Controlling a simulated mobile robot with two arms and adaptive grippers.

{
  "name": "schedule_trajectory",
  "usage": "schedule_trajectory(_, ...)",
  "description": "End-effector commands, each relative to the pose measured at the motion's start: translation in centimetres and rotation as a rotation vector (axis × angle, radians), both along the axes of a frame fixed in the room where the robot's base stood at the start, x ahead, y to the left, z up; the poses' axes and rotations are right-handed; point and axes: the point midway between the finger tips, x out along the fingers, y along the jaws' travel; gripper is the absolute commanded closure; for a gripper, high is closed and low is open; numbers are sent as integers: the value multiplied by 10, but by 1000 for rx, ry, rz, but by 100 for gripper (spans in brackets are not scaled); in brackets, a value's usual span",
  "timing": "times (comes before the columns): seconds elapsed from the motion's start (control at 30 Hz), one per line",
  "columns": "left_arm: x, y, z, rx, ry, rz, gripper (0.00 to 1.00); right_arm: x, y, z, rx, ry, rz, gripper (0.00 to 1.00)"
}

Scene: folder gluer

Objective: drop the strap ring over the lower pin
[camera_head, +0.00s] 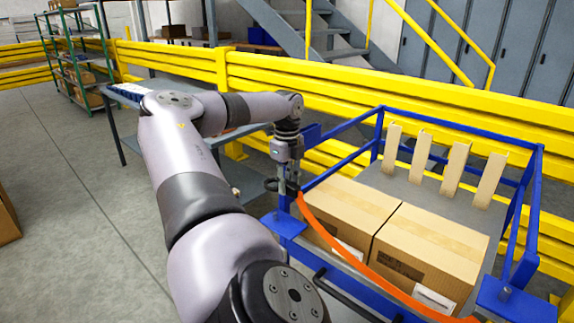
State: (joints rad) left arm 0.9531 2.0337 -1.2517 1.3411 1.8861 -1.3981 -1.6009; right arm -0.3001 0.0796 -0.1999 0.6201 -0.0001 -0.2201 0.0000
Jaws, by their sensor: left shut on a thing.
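My left arm reaches in from the left and ends at my left gripper (290,190), pointing down at the front left corner of the blue cart. The gripper is shut on the upper end of an orange strap (345,248). The strap ring at that end is small and mostly hidden by the fingers. The strap sags to the lower right across the front of the boxes. A blue corner plate (284,226) lies just below the gripper, and another blue plate (506,297) is at the front right. Which pin is the lower one I cannot tell. My right gripper is not in view.
The blue cart frame (542,190) holds two cardboard boxes (430,246) and several upright tan slats (425,155). A dark handle (345,292) runs along its front. Yellow guard rails (330,95) stand behind.

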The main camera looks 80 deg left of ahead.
Motion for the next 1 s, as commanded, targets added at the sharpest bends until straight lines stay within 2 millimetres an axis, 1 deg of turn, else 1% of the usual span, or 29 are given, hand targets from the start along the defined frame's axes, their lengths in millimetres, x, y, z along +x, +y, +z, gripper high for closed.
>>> schedule_trajectory(0.03, 0, 0, -7, 0, 0, 0, 100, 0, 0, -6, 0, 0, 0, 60)
schedule_trajectory(0.27, 0, 0, -26, -1, 1, 0, 100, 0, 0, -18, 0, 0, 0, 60)
schedule_trajectory(0.53, 0, 0, -47, 0, 0, 0, 100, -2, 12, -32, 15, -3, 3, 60)
schedule_trajectory(0.8, 0, 0, -69, 0, 0, 0, 100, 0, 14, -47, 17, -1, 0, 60)
schedule_trajectory(0.9, 0, 0, -76, 1, -1, 0, 100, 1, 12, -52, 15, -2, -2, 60)
schedule_trajectory(1.0, 0, 0, -78, 1, -1, 1, 100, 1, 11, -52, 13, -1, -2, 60)
